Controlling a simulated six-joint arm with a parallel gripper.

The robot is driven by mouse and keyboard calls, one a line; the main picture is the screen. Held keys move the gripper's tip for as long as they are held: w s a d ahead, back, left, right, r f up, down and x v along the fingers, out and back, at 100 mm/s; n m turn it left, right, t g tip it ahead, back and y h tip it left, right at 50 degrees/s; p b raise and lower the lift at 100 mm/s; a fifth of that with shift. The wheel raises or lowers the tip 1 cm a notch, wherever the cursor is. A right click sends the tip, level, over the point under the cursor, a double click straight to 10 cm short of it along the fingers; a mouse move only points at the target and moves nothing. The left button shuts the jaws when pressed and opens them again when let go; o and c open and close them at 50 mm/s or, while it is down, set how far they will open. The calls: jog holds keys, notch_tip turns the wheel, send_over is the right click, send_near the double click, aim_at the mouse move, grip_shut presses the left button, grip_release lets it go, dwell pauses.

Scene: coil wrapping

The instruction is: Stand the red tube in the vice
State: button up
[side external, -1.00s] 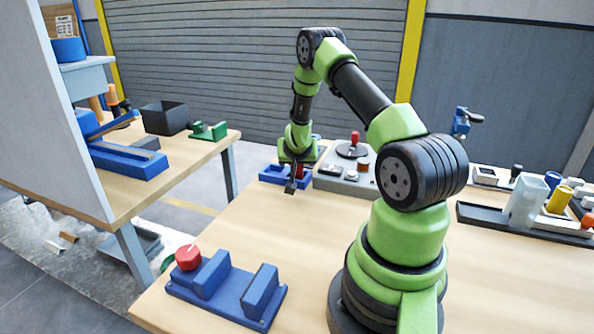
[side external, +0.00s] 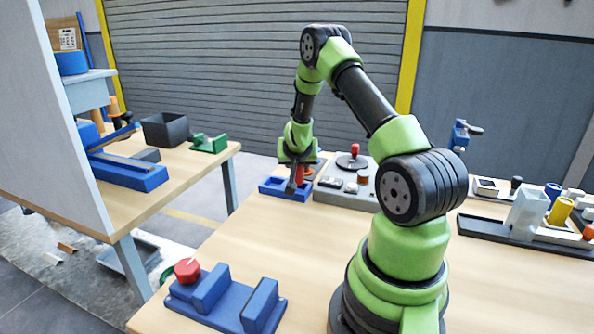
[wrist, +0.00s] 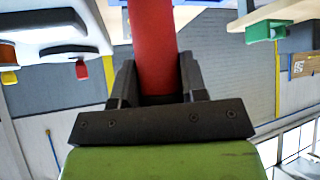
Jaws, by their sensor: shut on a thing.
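The red tube (wrist: 153,45) stands out between the two dark fingers of my gripper (wrist: 157,80) in the wrist view, and the fingers are shut on it. In the side view my gripper (side external: 295,184) is at the far end of the table, over or beside the blue tray (side external: 268,187). Only a small part of the tube (side external: 303,173) shows there, so its tilt and its lower end are unclear. The blue vice (side external: 222,299) is at the front left of the table, with two upright jaws, an empty gap between them and a red knob (side external: 187,270).
A grey panel (side external: 345,196) with a red-topped lever stands right of the blue tray. A dark rack (side external: 490,230) with a clear block and coloured cylinders is at the right. A side bench (side external: 180,175) stands at the left. The table between tray and vice is clear.

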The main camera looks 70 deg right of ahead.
notch_tip(320, 180, up, 6)
jog(key=shift+r, duration=0.2)
jog(key=shift+w+a+r, duration=0.15)
jog(key=shift+a+r, duration=0.05)
jog(key=w+a+n, duration=0.1)
jog(key=w+a, duration=0.4)
jog(key=a, duration=0.5)
jog(key=r+n+t+y, duration=0.1)
jog(key=n+t+y, duration=0.1)
jog(key=n+t, duration=0.15)
send_over(237, 305)
jog(key=shift+g, duration=0.35)
jog(key=shift+f, duration=4.6)
